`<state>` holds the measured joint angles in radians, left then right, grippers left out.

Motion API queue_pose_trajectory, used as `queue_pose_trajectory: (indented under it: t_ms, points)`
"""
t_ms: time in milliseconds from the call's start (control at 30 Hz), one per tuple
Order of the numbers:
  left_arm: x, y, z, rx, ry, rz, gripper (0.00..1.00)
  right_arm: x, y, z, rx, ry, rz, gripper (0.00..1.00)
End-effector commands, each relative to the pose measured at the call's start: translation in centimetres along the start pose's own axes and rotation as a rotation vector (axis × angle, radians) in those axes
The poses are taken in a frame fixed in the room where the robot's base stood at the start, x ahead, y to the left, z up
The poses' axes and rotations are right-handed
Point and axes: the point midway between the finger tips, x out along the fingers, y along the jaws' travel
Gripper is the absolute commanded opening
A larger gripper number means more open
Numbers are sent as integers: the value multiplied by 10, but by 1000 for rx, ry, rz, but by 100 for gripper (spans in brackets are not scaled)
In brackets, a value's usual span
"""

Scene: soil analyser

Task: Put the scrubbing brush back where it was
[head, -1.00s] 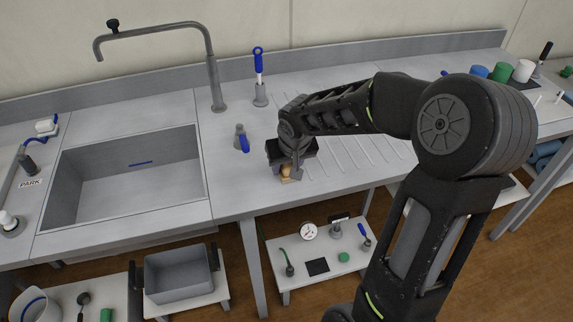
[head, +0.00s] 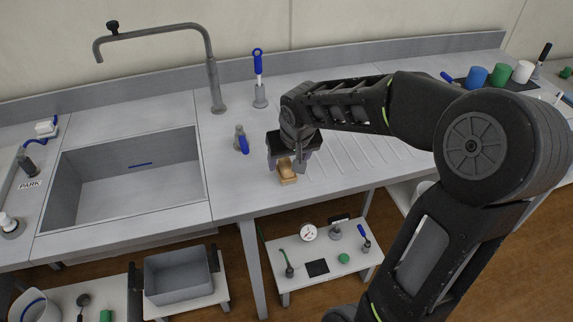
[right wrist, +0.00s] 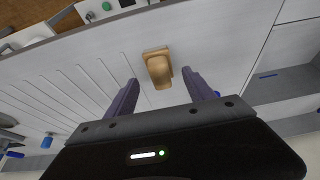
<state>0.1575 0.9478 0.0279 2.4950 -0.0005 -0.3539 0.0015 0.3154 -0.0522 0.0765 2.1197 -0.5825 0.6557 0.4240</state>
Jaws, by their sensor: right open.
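The scrubbing brush, a tan wooden block (head: 287,174), lies on the counter by the left end of the grooved drainer, right of the sink. My right gripper (head: 290,160) is just above and behind it, pointing down. In the right wrist view the brush (right wrist: 158,70) shows whole, ahead of the two spread fingers (right wrist: 160,78), with a clear gap to each. The gripper is open and holds nothing. The brush's underside is hidden. My left gripper is not in view.
The sink basin (head: 55,190) is at left, with a tall tap (head: 213,75) behind. A blue-handled tool stands in a grey holder (head: 260,97). A small grey fitting with a blue lever (head: 242,140) stands left of my gripper. A lower shelf (head: 290,282) holds several items.

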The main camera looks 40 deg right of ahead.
Motion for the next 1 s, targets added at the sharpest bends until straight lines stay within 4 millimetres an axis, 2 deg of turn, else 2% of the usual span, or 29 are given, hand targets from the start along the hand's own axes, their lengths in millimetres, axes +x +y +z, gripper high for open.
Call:
queue_pose_trajectory:
  t_ms: [33, 200, 400, 1000]
  points:
    - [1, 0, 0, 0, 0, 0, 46, -12, 0, -1, 1, 6, -1, 62]
    - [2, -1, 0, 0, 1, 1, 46, -48, -1, -1, 0, 6, -2, 62]
    - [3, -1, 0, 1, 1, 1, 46, -73, 0, 0, 0, 2, -2, 62]
    - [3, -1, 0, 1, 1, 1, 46, -77, 0, 0, 0, 0, -1, 62]
